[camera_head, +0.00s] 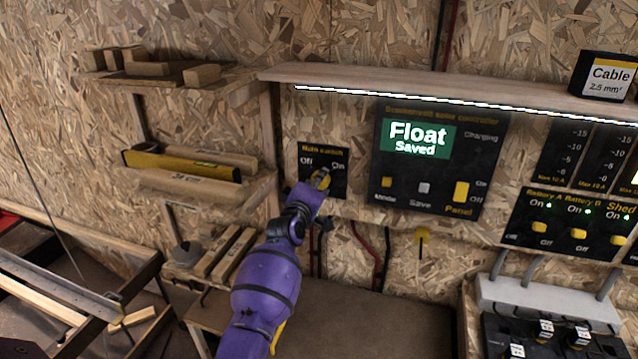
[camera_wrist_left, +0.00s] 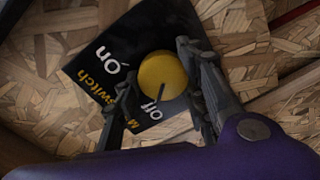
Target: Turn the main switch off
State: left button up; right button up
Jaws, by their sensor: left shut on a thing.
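The main switch is a black plate (camera_head: 338,184) on the chipboard wall, lettered "Main switch", "Off" and "On", with a yellow round knob (camera_head: 321,180). In the left wrist view the knob (camera_wrist_left: 160,72) sits between the two dark fingers of my left gripper (camera_wrist_left: 157,66). A dark mark on the knob points toward the "Off" lettering in that view. My left gripper (camera_head: 317,186) is shut on the knob and covers part of it in the head view. My right gripper is not in view.
A black controller panel (camera_head: 440,165) right of the switch reads "Float Saved". A wooden shelf (camera_head: 420,83) with a light strip runs above. Small shelves with wood blocks and a yellow level (camera_head: 180,163) are at left. A bench (camera_head: 370,320) lies below.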

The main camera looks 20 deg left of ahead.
pick_arm(q)
jog(key=shift+r+n, duration=0.35)
jog(key=shift+n, duration=0.05)
jog(key=o, duration=1.1)
jog(key=shift+f, duration=0.15)
jog(key=shift+f, duration=0.1)
jog(key=s, duration=1.2)
jog(key=shift+a+r, duration=0.2)
jog(key=shift+r, duration=0.15)
